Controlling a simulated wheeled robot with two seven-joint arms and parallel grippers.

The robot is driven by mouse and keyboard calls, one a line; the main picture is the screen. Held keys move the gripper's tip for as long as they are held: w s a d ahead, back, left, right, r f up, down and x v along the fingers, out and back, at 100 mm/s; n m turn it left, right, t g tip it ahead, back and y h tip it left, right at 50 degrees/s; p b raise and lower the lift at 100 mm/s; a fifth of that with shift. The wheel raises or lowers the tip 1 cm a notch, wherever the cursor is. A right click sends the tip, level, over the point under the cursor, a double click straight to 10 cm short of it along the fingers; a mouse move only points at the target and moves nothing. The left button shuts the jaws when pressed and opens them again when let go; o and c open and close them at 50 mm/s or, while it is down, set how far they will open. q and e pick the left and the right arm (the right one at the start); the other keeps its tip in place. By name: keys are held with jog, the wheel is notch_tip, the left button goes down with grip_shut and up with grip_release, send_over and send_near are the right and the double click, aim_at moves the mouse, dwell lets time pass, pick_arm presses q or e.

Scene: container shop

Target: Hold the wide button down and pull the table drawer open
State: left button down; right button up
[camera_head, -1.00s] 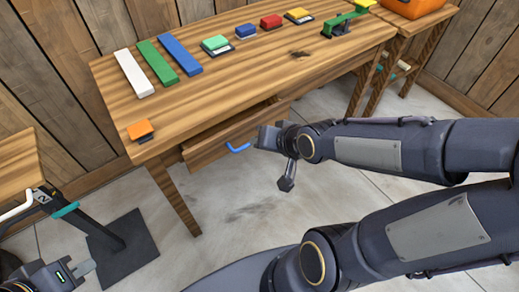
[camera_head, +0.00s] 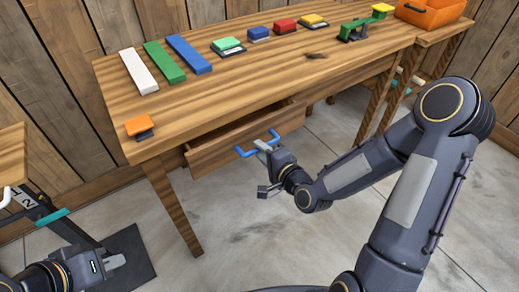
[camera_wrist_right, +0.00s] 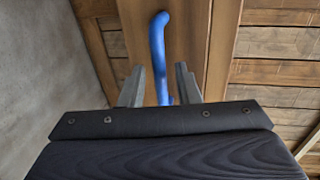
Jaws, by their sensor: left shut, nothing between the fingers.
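The table drawer (camera_head: 247,139) stands a little out from under the wooden table, with a dark gap above its front. Its blue handle (camera_head: 243,152) is on the front. My right gripper (camera_head: 264,147) is at the handle; in the right wrist view its open fingers (camera_wrist_right: 160,90) stand on either side of the blue handle (camera_wrist_right: 158,45), with a gap visible beside it. Several buttons are on the table: orange (camera_head: 138,126), green (camera_head: 228,44), blue (camera_head: 258,33), red (camera_head: 285,25) and yellow (camera_head: 313,20). I cannot tell which is the wide one. My left gripper (camera_head: 116,261) is shut and empty at the lower left, away from all of them.
White (camera_head: 138,72), green (camera_head: 164,62) and blue (camera_head: 188,54) bars lie on the table. A green and yellow device (camera_head: 362,25) and an orange bin (camera_head: 430,12) are at the right. A side table (camera_head: 12,155) with a teal-handled lever (camera_head: 52,217) stands at left.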

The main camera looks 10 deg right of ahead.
jog(key=shift+x, duration=1.1)
jog(key=shift+c, duration=0.3)
grip_shut()
